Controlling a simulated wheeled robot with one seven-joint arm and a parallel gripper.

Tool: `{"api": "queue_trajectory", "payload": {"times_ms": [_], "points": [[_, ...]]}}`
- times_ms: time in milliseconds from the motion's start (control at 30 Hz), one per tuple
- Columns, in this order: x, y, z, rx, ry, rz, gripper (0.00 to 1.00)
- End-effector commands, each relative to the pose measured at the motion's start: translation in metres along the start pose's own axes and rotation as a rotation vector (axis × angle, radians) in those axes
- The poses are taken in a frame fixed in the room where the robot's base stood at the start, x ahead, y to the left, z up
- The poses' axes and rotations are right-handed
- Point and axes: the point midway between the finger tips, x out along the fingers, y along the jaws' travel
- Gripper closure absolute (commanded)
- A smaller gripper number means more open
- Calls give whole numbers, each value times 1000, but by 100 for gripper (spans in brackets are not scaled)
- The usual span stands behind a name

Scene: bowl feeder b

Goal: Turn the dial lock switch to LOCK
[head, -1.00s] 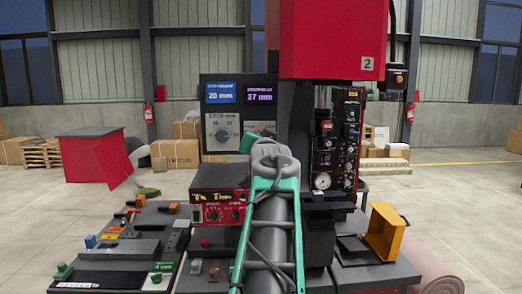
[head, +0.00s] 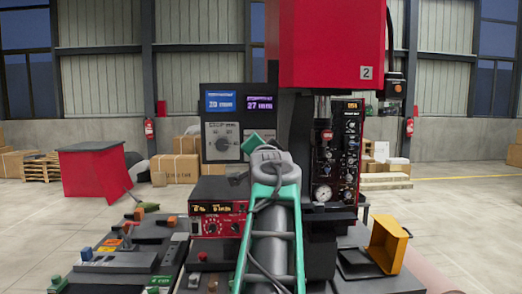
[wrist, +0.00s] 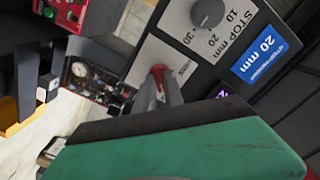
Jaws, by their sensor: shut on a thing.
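The dark dial panel (head: 209,112) stands at the centre left in the head view, with a blue display reading 20 mm and a purple one reading 27 mm. Its grey STOP mm dial (wrist: 207,13) shows at the top of the wrist view. Below that dial, a small red switch handle (wrist: 159,74) sits on the light plate (wrist: 180,50). I take it for the lock switch; its labels are hidden. My gripper (wrist: 164,90) is shut on this red handle. In the head view my green arm hides the gripper and the switch.
A red control box (head: 218,222) stands below the panel, left of my arm. A black gauge panel (head: 338,150) and a red machine head (head: 325,45) are on the right. Small parts crowd the left bench.

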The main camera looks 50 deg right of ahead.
Motion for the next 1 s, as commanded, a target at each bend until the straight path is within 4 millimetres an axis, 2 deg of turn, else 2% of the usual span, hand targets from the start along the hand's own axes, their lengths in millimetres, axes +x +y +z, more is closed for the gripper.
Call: {"api": "queue_trajectory", "payload": {"times_ms": [167,200,467,667,767,1000], "points": [[0,-1,-2,1,4,-2,100],[0,-1,-2,1,4,-2,86],[0,-1,-1,0,2,-1,65],[0,0,0,-1,1,-1,65],[-7,0,-1,-1,3,-2,65],[-54,1,0,-2,5,-1,65]]}}
